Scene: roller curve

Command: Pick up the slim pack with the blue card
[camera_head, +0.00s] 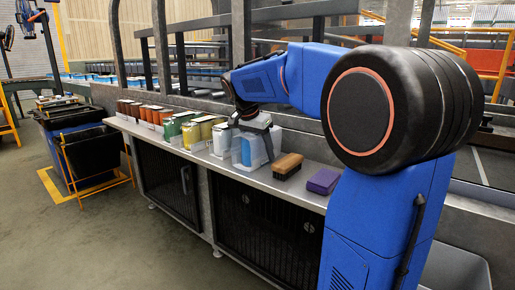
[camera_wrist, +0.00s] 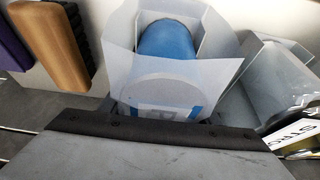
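My gripper (camera_head: 258,124) points down over the counter, right above a pale, see-through holder (camera_head: 243,152) with blue in it. In the wrist view the holder (camera_wrist: 118,70) has open, angled walls around a rounded blue thing (camera_wrist: 168,40) and a whitish round piece with a blue-edged patch below it. I cannot make out clearly which part is the slim pack with the blue card. A broad dark grey plate of my gripper (camera_wrist: 150,135) covers the bottom of the wrist view and hides what is under it. The fingertips are not clear, so their opening does not show.
A wooden brush (camera_head: 287,166) and a purple block (camera_head: 324,180) lie right of the holder. White (camera_head: 221,139), yellow (camera_head: 208,127), green, orange and brown packs stand in holders to the left. A grey wall runs behind the counter (camera_head: 200,157). Its front edge has bare room.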

